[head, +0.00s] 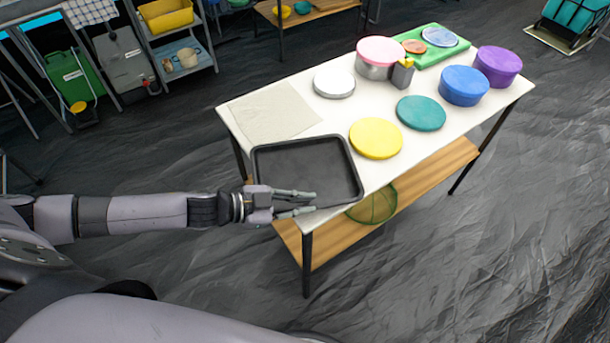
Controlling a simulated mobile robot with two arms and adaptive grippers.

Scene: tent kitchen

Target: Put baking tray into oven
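The dark, shallow, rectangular baking tray (307,168) lies at the near left end of the white table, partly over its edge. My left gripper (305,204) reaches in from the left to the tray's near edge. Its two fingers are spread apart, with a gap between them. They overlap the tray's near rim in the picture; I cannot tell whether they touch it or whether the rim lies between them. My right gripper is not in view. No oven can be made out.
The white table (362,112) also holds a beige mat (273,112), yellow (376,138) and teal lids (421,112), blue (464,86) and purple tubs (497,66), and a green board (453,52). A green basket (373,206) sits on the lower shelf. Dark floor surrounds the table.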

